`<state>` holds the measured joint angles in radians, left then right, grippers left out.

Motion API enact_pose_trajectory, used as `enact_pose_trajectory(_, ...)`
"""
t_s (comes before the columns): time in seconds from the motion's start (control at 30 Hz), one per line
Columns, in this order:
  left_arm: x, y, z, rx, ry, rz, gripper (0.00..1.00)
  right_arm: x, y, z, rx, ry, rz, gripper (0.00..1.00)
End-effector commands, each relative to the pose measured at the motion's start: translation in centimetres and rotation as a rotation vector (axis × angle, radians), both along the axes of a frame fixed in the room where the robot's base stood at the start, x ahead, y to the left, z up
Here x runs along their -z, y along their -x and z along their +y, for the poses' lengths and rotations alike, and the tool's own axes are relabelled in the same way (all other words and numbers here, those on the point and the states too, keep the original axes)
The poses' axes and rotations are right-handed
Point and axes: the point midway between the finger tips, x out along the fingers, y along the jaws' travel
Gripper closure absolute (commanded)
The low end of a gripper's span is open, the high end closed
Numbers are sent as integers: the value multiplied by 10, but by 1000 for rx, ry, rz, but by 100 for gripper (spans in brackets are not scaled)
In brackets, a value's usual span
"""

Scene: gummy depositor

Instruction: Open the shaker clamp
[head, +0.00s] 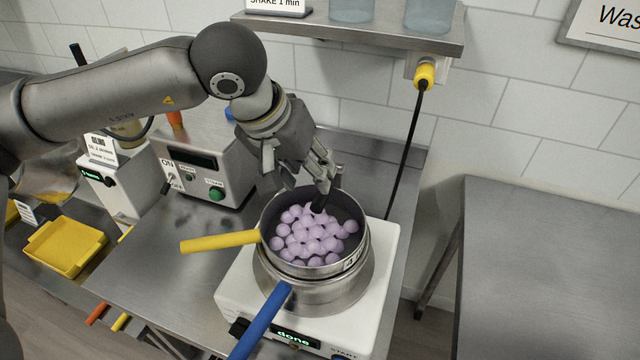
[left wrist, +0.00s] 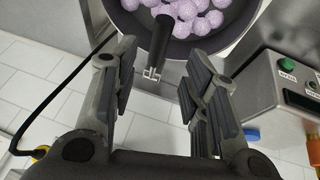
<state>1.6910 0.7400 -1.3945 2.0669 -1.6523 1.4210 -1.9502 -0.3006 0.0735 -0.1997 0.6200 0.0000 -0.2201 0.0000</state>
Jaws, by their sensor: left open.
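The shaker is a white machine (head: 228,290) with a green "done" display. On it stands a steel pan (head: 272,215) with a yellow handle, filled with lilac balls (head: 310,238), above a second pan (head: 300,290) with a blue handle. The clamp's black lever (head: 319,204) stands at the pan's back rim; in the left wrist view the lever (left wrist: 162,38) leans over the rim, with a small metal loop (left wrist: 152,73) at its base. My left gripper (head: 305,183) is open and points down at the lever, which lies between its fingertips in the left wrist view. My right gripper is out of view.
A steel control box (head: 205,165) with a green button stands left of the pan. A black cable hangs from a yellow plug (head: 425,76) behind. A shelf (head: 350,32) overhangs the back. A bare steel table (head: 550,270) stands at right.

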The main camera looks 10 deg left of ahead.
Motion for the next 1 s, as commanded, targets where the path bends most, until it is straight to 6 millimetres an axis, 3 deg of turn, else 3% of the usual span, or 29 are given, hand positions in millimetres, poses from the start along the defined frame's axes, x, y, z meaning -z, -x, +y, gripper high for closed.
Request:
enact_pose_trajectory(0.33,50,-19,-15,0,0,3,58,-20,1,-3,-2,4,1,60)
enact_pose_trajectory(0.73,60,-23,-17,0,1,0,58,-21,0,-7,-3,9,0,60)
enact_pose_trajectory(1.0,60,-22,-17,0,0,0,91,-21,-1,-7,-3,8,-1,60)
